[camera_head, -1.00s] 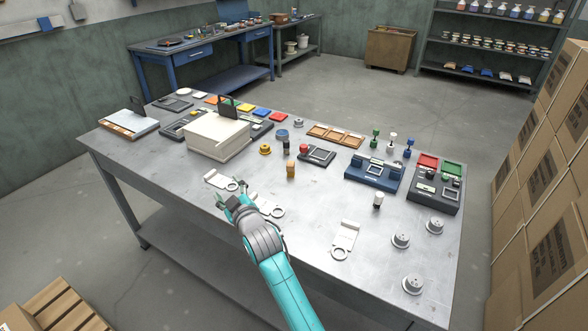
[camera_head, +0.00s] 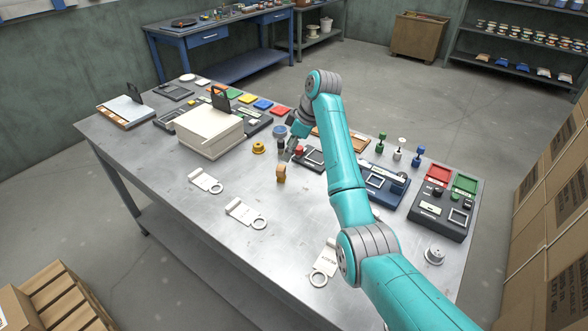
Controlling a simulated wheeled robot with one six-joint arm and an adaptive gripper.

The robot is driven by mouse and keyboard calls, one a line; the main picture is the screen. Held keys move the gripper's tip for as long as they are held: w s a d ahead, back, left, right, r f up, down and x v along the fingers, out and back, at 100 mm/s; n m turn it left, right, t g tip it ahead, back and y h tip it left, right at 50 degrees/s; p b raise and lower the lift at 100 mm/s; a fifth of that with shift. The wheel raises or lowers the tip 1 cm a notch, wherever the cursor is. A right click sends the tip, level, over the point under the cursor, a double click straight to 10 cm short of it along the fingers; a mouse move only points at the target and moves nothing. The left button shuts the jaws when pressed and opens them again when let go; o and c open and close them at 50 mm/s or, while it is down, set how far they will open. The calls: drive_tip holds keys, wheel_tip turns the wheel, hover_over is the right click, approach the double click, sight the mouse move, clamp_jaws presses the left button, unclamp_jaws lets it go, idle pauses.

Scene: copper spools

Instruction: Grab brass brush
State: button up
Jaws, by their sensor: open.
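I cannot single out the brass brush for certain. A small tan-gold upright block (camera_head: 281,173) near the table's middle is a possible match, but it is too small to tell. My gripper (camera_head: 289,153) is open and points down just above and behind this block, close to a small dark upright piece (camera_head: 281,145). My arm reaches in from the lower right. The fingers are small and partly blend with the things behind them. I see nothing held in them.
My arm hides part of the right side. The front left is clear.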

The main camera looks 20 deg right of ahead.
sight(283, 168)
drive_tip(key=x, duration=0.3)
drive_tip(key=shift+d+f, duration=0.15)
drive_tip(key=shift+f, duration=0.3)
drive_tip(key=shift+s+x, duration=0.15)
drive_tip(key=shift+x, duration=1.5)
drive_tip(key=shift+s+x, duration=0.15)
drive_tip(key=shift+x, duration=1.5)
drive_tip(key=shift+f, duration=0.1)
drive_tip(key=shift+c, duration=0.2)
clamp_jaws()
